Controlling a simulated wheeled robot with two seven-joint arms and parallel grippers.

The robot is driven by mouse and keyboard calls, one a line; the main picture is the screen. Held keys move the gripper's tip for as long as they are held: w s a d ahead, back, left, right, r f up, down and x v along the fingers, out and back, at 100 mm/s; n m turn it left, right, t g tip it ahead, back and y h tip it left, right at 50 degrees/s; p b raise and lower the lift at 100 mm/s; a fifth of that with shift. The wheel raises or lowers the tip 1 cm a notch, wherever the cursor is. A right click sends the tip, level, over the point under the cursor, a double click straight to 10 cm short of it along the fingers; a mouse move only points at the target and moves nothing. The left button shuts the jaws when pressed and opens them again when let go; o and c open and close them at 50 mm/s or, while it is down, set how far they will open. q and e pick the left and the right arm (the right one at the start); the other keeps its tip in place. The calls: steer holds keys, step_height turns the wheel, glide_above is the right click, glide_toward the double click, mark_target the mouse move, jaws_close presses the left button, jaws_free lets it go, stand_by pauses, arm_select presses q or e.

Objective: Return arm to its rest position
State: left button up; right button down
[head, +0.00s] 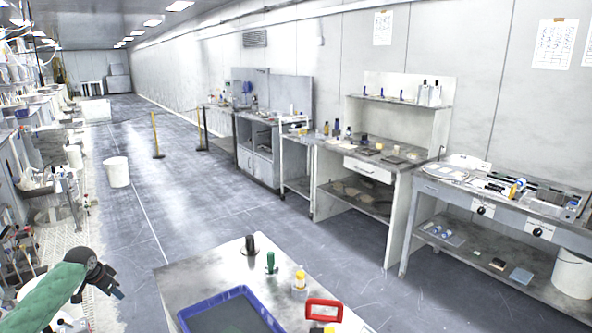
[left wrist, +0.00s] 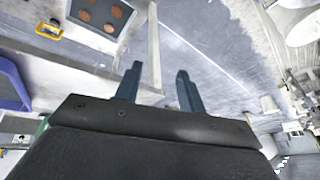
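My left gripper (head: 113,286) hangs at the lower left of the head view, at the end of a green arm link, left of the near table and apart from it. My right gripper does not show in either view.
The near table (head: 180,275) carries a blue tray (head: 185,320), a black-handled tool (head: 250,245), a green-handled tool (head: 271,262), a yellow-capped bottle (head: 300,283) and a red-framed item (head: 324,310). Benches line the right wall. A white bucket (head: 117,172) stands on open floor.

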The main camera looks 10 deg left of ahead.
arm_select(q)
steer(key=w+a+r+n+t+y, duration=0.2)
steer(key=w+a+r+t+y, duration=0.3)
steer(key=a+r+y, duration=0.55)
steer(key=s+d+f+g+h, duration=0.1)
steer(key=s+d+f+h, duration=0.1)
steer(key=s+d+f, duration=0.9)
steer(key=d+f+m+g+h, duration=0.15)
steer(key=d+f, duration=0.45)
steer(key=f, duration=1.1)
steer(key=s+d+f+n+g+h, duration=0.1)
steer(key=s+d+f+g+h, duration=0.15)
steer(key=s+d+f, duration=0.85)
steer(key=s+d+f+g+h, duration=0.1)
steer(key=s+d+f, duration=0.6)
steer(key=d, duration=0.5)
steer(key=s+d+f+g+h, duration=0.1)
steer(key=s+d+f+h, duration=0.1)
steer(key=s+d+f, duration=0.6)
steer(key=s+d+f+g+h, duration=0.1)
steer(key=s+d+f+h, duration=0.1)
steer(key=s+d+f, duration=0.6)
steer(key=s+d, duration=0.5)
steer(key=d, duration=0.3)
steer(key=shift+s+d+f, duration=0.2)
steer(key=shift+s, duration=0.05)
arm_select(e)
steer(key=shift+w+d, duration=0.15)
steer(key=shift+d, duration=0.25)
